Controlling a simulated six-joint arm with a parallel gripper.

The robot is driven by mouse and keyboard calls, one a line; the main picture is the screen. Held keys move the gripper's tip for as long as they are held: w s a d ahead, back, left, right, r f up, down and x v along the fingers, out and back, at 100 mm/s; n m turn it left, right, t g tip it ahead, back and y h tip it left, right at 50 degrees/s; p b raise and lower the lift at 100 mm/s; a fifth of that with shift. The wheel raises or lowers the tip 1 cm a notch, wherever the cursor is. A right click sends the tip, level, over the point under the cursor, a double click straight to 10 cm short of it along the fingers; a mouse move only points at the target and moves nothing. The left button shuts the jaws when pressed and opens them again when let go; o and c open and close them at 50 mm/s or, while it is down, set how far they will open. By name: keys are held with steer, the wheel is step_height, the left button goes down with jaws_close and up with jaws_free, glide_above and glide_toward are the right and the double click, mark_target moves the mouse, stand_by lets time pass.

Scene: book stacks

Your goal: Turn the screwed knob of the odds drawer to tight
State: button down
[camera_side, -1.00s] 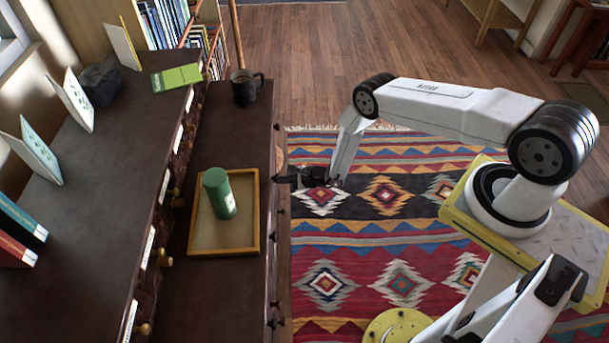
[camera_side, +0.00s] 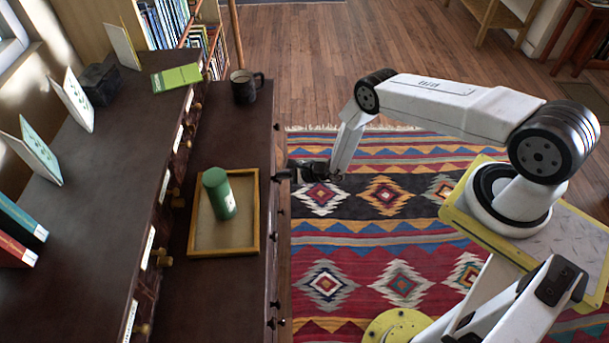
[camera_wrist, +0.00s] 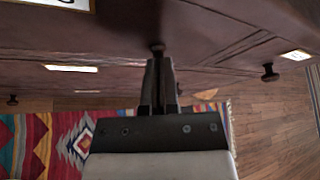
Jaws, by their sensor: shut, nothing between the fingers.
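My gripper (camera_wrist: 160,62) is shut and points at the dark brown drawer front (camera_wrist: 215,42) in the wrist view. A small dark round knob (camera_wrist: 157,47) sits right at the fingertips, and the fingers partly hide it. I cannot tell whether they touch it. In the side view my gripper (camera_side: 284,174) is at the front of the low cabinet (camera_side: 170,292), and that knob cannot be made out. White label plates, one left of the knob (camera_wrist: 70,68) and one at the right (camera_wrist: 297,55), are too small to read, so I cannot tell which drawer is odds.
Other dark knobs sit on the front at the right (camera_wrist: 268,72) and left (camera_wrist: 12,100). On the cabinet top stand a dark mug (camera_side: 245,90) and a wooden-rimmed tray (camera_side: 192,246) holding a green cylinder (camera_side: 219,195). A patterned rug (camera_side: 420,235) covers the open floor.

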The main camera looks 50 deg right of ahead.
steer(key=shift+w+d+r, duration=0.1)
steer(key=shift+w+d, duration=0.15)
steer(key=shift+d, duration=0.05)
stand_by(0.4)
steer(key=shift+r, duration=0.15)
steer(key=shift+a+r, duration=0.1)
steer(key=shift+r, duration=0.15)
stand_by(0.3)
steer(key=shift+s, duration=0.1)
steer(key=s+d, duration=0.4)
steer(key=shift+d, duration=0.15)
stand_by(0.5)
steer(key=shift+s, duration=0.1)
